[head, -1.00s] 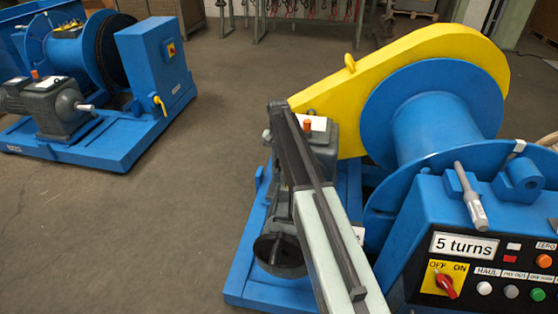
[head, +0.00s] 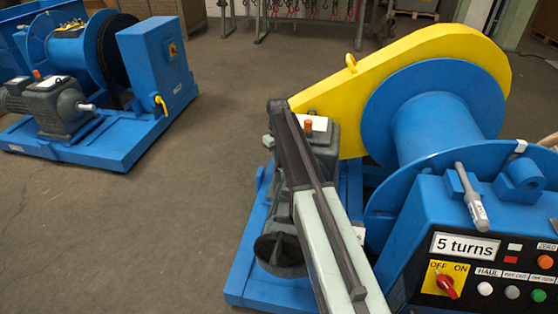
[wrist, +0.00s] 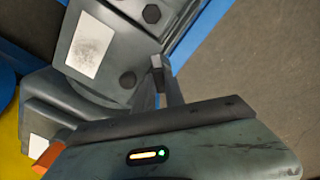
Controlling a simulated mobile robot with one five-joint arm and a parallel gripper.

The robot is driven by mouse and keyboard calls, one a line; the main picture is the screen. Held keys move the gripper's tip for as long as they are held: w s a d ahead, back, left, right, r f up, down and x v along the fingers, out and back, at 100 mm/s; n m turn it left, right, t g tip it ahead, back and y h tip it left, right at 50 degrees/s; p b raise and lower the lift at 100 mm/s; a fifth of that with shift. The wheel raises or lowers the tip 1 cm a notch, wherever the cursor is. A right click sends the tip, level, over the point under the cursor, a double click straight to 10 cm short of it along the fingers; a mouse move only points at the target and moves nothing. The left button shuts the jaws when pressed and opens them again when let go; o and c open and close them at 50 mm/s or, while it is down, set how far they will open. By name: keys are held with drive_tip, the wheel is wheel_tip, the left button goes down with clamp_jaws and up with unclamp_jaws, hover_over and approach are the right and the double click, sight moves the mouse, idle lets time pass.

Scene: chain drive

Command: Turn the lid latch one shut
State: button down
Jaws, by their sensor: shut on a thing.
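My gripper shows in the wrist view (wrist: 164,82), its narrow fingers shut at the edge of the grey gearbox (wrist: 112,45). They close on a small grey piece, which I take to be lid latch one (wrist: 157,62); it is mostly hidden, so its angle cannot be told. The gearbox carries a white label and dark bolts. In the head view, the grey gearbox (head: 322,150) stands on the blue frame behind my arm, and my gripper is hidden there.
The yellow chain cover (head: 410,75) and blue drum (head: 435,125) stand right of the gearbox. An orange cap (head: 308,126) rises from the gearbox. The control panel (head: 490,270) is at lower right. A second blue machine (head: 100,90) stands left, with bare floor (head: 190,215) between.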

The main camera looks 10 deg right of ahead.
drive_tip(key=n, duration=0.4)
drive_tip(key=shift+s+a+n, duration=0.1)
drive_tip(key=shift+n, duration=0.2)
drive_tip(key=shift+s+a+n, duration=0.1)
drive_tip(key=shift+n, duration=1.8)
drive_tip(key=c, duration=1.4)
unclamp_jaws()
drive_tip(key=shift+r+p, duration=0.3)
drive_tip(key=shift+p, duration=0.05)
wheel_tip(320, 180, up, 7)
drive_tip(key=p, duration=0.7)
drive_tip(key=shift+r, duration=0.1)
